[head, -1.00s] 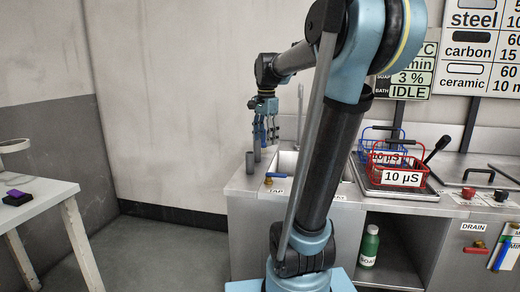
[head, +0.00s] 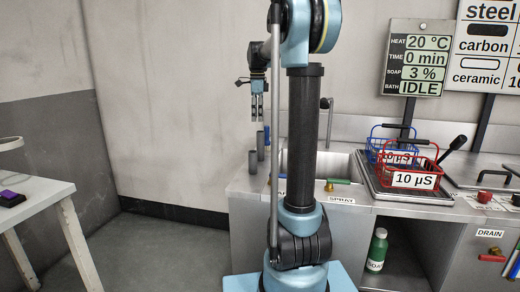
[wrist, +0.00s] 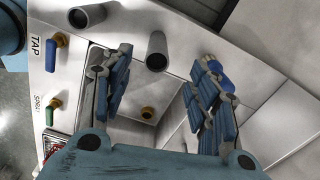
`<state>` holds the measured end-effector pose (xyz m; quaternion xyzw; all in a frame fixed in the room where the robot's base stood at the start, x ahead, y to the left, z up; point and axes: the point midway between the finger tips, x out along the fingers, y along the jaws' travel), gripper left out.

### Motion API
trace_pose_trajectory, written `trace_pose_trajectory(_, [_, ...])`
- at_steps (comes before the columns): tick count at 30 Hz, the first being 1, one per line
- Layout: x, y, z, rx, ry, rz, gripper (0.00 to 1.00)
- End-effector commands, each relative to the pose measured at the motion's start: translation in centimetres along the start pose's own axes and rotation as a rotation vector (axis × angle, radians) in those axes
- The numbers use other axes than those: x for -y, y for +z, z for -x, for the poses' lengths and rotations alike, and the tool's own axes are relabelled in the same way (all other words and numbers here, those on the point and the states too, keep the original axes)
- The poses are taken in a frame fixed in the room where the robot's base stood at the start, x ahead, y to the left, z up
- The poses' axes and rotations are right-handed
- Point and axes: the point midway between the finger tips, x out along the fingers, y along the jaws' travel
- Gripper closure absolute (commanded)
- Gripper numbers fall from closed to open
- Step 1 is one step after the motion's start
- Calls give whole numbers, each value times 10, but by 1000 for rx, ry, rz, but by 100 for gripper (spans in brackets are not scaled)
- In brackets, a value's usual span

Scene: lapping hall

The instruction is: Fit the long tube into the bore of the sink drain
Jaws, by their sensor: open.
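My gripper (head: 257,108) hangs pointing down above the back left of the counter. Its fingers (wrist: 160,105) are spread with nothing between the tips. Grey hollow tubes stand upright on the counter left of the sink: one (head: 252,162) in front and one (head: 260,146) behind it. In the wrist view one tube (wrist: 87,16) stands at the top left, and a longer-looking one (wrist: 156,50) stands ahead of the gap between the fingers. The brass sink drain (wrist: 147,113) lies on the sink floor (wrist: 128,133).
A blue tap lever (wrist: 61,40) and a green spray lever (wrist: 55,104) sit on the counter's front edge. A red wire basket (head: 410,178) and a blue one (head: 391,150) stand right of the sink. A white table (head: 40,200) stands at the left.

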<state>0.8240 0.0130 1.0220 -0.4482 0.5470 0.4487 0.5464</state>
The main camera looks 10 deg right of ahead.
Motion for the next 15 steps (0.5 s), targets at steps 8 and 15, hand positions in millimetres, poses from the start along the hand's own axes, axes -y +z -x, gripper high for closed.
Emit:
trace_pose_trajectory(8, [1,-3,-50,0,0,-2,46])
trace_pose_trajectory(15, [0,-3,-79,0,0,-1,46])
